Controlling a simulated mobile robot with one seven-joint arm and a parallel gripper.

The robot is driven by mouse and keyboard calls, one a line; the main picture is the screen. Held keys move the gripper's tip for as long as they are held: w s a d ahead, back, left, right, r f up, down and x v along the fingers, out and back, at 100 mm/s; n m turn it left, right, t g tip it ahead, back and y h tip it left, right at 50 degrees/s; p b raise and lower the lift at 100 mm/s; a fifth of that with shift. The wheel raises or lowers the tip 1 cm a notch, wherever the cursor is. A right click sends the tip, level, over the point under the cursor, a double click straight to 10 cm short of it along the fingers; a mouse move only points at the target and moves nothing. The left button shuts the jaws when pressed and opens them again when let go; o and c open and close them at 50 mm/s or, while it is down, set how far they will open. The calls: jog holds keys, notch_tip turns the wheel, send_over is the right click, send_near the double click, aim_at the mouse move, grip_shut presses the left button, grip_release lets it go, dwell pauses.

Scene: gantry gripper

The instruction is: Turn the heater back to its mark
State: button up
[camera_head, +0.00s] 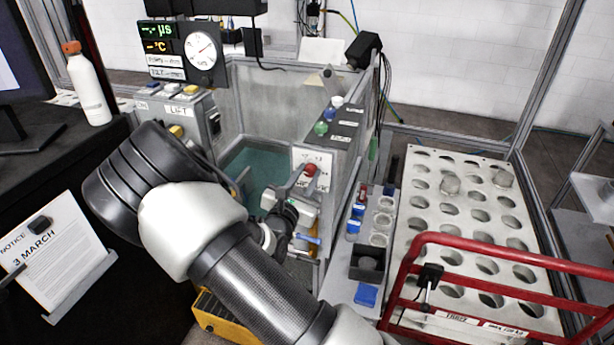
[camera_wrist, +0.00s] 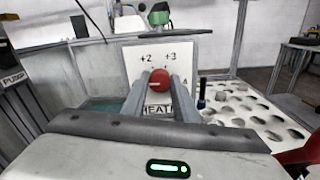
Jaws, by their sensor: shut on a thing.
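The red heater knob (camera_head: 310,170) sits on a white dial plate (camera_head: 312,155) on the front of the tank. In the wrist view the knob (camera_wrist: 159,78) is between the two fingers of my gripper (camera_wrist: 160,88), one on each side. My gripper (camera_head: 303,180) is shut on it. The dial plate (camera_wrist: 185,52) shows +2 and +3 above the knob and a 4 at the right. The lettering below the knob is partly hidden by the fingers. I cannot tell clearly where the knob points, and I see no distinct mark.
The tank holds greenish water (camera_head: 255,165). A control box with green and blue buttons (camera_head: 321,128) tops the tank's right side. A narrow tray (camera_head: 378,222) and a white rack with round holes (camera_head: 470,215) lie to the right, with a red rail (camera_head: 500,250) in front.

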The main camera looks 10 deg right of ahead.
jog(key=m+b, duration=0.2)
jog(key=m, duration=0.1)
jog(key=shift+d+f, duration=0.1)
jog(key=shift+f, duration=0.1)
jog(key=m+b, duration=0.4)
jog(key=shift+f, duration=0.1)
jog(key=m+b, duration=0.3)
jog(key=b, duration=0.2)
jog(key=shift+m+b, duration=0.7)
jog(key=shift+b, duration=0.25)
jog(key=shift+r, duration=0.3)
jog(key=o, duration=1.1)
jog(key=shift+c, duration=0.2)
jog(key=shift+s, duration=0.1)
